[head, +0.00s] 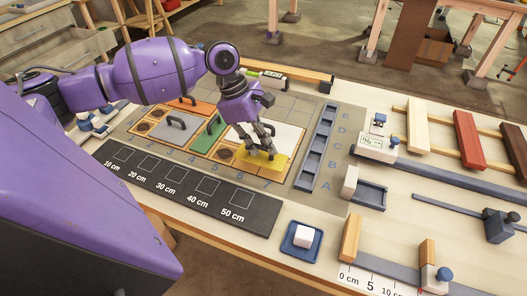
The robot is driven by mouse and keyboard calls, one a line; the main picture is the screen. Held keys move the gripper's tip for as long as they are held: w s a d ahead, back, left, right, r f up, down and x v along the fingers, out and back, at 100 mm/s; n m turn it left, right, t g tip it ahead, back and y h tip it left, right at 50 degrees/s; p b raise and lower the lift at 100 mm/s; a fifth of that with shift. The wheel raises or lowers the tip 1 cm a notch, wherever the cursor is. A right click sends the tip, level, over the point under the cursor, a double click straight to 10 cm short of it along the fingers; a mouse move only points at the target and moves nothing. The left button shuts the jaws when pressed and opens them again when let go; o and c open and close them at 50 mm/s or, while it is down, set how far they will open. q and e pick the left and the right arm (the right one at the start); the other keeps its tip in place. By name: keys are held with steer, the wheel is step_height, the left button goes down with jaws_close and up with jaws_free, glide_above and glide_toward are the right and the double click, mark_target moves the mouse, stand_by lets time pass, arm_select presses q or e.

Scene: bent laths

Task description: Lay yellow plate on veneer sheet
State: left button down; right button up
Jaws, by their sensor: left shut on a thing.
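The yellow plate (274,166) is at the front of the gridded board, near the column marked 6. My left gripper (262,150) points down and is shut on it, hiding its top middle. I cannot tell whether the plate touches the board or hangs just above it. A tan, wood-coloured patch with a dark round mark (225,154) shows just left of the plate; it may be the veneer sheet, mostly hidden or too small to tell. My right gripper is out of view.
A green plate (208,135), a grey plate (160,131) and a white plate (287,136) lie close by on the board. A blue slotted rack (318,150) stands to the right. A black length scale (180,187) lies in front.

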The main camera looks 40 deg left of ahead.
mark_target(264, 154)
arm_select(q)
steer(key=shift+w+a+f, duration=0.1)
steer(key=shift+w+f, duration=0.1)
steer(key=shift+f, duration=0.05)
step_height(264, 154, down, 4)
steer(key=shift+w+a+r, duration=0.15)
steer(key=shift+r, duration=0.1)
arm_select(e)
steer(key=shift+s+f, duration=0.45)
arm_select(q)
steer(key=c, duration=1.8)
jaws_free()
steer(key=shift+c, duration=0.2)
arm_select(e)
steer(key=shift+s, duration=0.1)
